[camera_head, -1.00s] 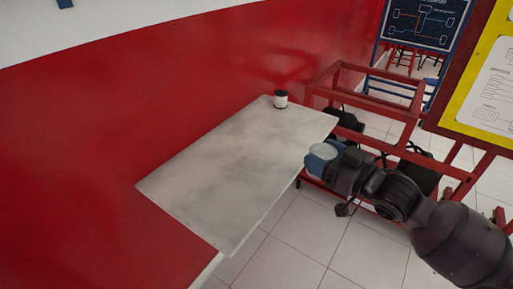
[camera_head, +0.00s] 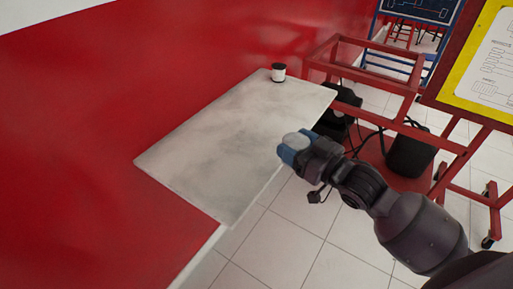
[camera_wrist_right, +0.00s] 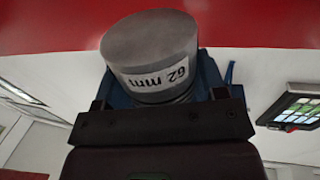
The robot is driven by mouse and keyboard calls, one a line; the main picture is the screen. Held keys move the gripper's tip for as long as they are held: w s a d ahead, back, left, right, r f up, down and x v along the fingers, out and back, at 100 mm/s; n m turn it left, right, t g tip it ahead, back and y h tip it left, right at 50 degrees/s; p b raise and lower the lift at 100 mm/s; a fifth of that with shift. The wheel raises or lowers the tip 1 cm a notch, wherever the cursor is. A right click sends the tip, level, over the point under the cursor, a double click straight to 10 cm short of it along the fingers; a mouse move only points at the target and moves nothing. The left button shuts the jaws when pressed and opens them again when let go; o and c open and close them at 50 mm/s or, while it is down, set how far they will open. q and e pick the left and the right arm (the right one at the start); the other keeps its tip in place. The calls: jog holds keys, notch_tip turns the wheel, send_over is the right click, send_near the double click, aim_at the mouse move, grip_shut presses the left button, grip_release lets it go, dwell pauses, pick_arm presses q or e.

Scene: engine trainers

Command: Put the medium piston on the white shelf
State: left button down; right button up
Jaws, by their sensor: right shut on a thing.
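My right gripper (camera_head: 293,154), with blue fingers, is shut on a grey metal piston (camera_head: 297,139) at the right edge of the white shelf (camera_head: 215,145). In the right wrist view the piston (camera_wrist_right: 148,48) sits between the fingers, and its label reads "62 mm" upside down. I take it for the medium piston. Whether it overhangs the shelf or is just beside its edge is hard to tell. The shelf is a flat pale board against the red wall. My left gripper is not in view.
A small black and white cylinder (camera_head: 278,73) stands at the shelf's far end. The middle and near part of the shelf are bare. A red metal frame (camera_head: 365,58) with black parts stands beyond on the right, near a yellow-bordered board (camera_head: 487,62).

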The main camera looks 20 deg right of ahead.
jog(key=w+a, duration=0.2)
jog(key=w+a+f, duration=0.1)
jog(key=w+a, duration=0.1)
jog(key=w, duration=0.1)
jog(key=w+a+f+b, duration=0.1)
jog(key=w+a, duration=0.1)
jog(key=w, duration=0.1)
jog(key=shift+a+f, duration=0.15)
jog(key=shift+f, duration=0.1)
notch_tip(320, 180, down, 4)
jog(key=shift+f+b, duration=0.25)
jog(key=shift+b, duration=0.3)
jog(key=shift+w+a+f, duration=0.1)
jog(key=shift+w, duration=0.05)
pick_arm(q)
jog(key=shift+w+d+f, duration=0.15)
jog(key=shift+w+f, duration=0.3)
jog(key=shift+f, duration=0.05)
